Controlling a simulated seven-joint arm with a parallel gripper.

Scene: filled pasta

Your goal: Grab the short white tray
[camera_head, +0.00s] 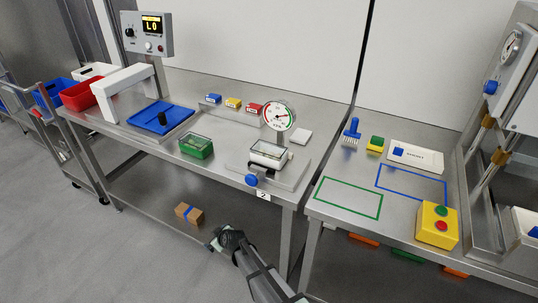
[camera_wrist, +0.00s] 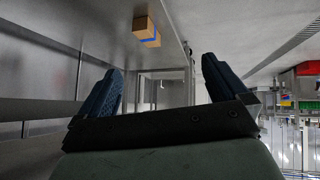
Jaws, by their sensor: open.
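A short white tray (camera_head: 268,157) with a clear top sits on a metal fixture on the left table, in front of a round dial gauge (camera_head: 279,115). A blue knob (camera_head: 252,180) is at the fixture's front. My gripper (camera_head: 218,243) is low in front of the table, below the tabletop and well apart from the tray. In the wrist view my gripper (camera_wrist: 162,72) has its two dark fingers spread with nothing between them. The tray does not show in the wrist view.
A green tray (camera_head: 197,148) stands left of the fixture, and a blue tray (camera_head: 160,118) lies further left. A cardboard box (camera_head: 189,214) with blue tape is on the lower shelf, also in the wrist view (camera_wrist: 145,28). A yellow button box (camera_head: 437,225) stands on the right table.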

